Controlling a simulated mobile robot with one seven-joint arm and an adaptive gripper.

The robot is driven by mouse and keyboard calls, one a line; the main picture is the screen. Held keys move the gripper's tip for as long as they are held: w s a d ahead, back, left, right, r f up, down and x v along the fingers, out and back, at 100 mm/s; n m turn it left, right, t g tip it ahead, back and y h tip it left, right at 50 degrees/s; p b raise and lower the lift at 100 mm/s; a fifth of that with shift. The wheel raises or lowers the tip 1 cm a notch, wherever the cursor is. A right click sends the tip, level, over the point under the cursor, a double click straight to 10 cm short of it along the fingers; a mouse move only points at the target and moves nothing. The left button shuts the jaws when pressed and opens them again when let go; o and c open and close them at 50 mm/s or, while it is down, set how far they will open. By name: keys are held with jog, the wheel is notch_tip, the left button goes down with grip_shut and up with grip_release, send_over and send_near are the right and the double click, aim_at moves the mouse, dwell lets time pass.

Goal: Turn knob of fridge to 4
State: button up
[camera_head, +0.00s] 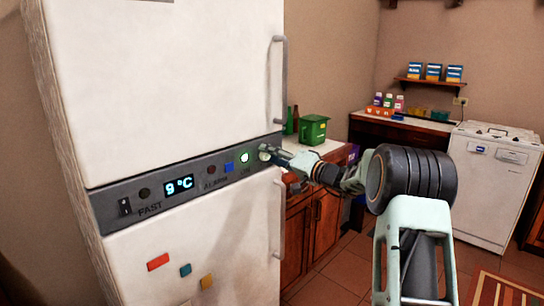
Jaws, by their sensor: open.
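The white fridge (160,80) fills the left and middle of the view. A dark control panel (125,210) runs across it between its two doors. The panel has a lit display (179,187) reading 9 °C, the words FAST and ALARM, a blue square and a lit greenish round spot (245,157). A pale round knob (264,153) sits at the panel's right end. My gripper (271,155) is at that knob, its fingertips close around or against it; contact cannot be told. The fingers are small here and partly hide the knob. The knob's number marks are not readable.
A vertical door handle (280,80) rises just above the gripper. A counter (325,147) with a green box (313,129) and bottles stands behind my arm. A white dishwasher (490,185) is at the right. Tiled floor (335,265) is open between cabinets.

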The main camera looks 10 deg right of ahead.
jog(key=c, duration=1.1)
jog(key=shift+c, duration=0.2)
